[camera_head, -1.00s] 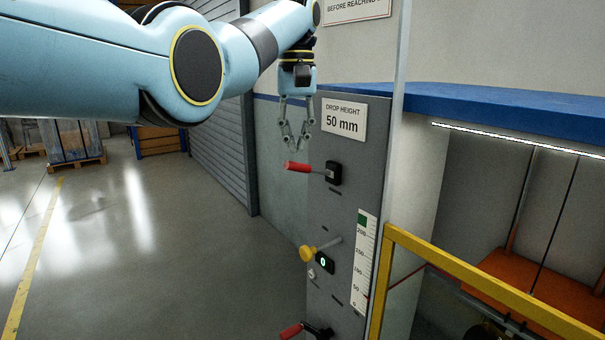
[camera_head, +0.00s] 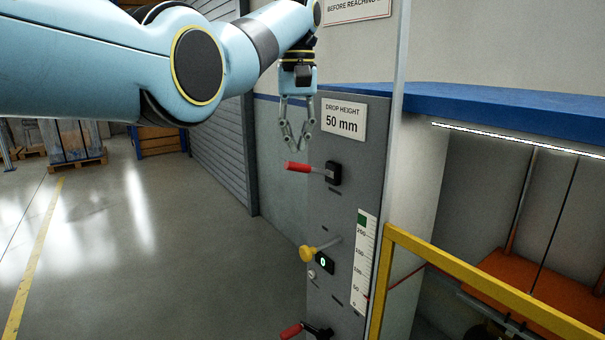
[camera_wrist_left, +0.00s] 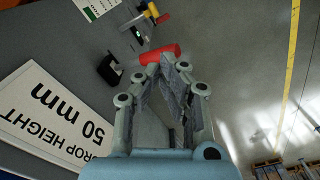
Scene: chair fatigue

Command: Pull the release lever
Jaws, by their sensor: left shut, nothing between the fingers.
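A lever with a red grip (camera_head: 298,167) sticks out to the left from a black mount (camera_head: 333,173) on the grey panel (camera_head: 352,204), under the "DROP HEIGHT 50 mm" sign. My left gripper (camera_head: 297,149) points down just above the red grip, its fingertips together with nothing between them. In the left wrist view, the red grip (camera_wrist_left: 161,53) lies just beyond the fingertips (camera_wrist_left: 168,60); I cannot tell whether they touch it. A second red grip (camera_head: 291,331) sits at the panel's bottom, partly cut off. My right gripper is not in view.
A yellow knob (camera_head: 307,253) on a rod and a small box with a green display (camera_head: 325,262) are lower on the panel. A yellow rail (camera_head: 470,278) stands to the right. The floor (camera_head: 200,250) left of the panel is clear.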

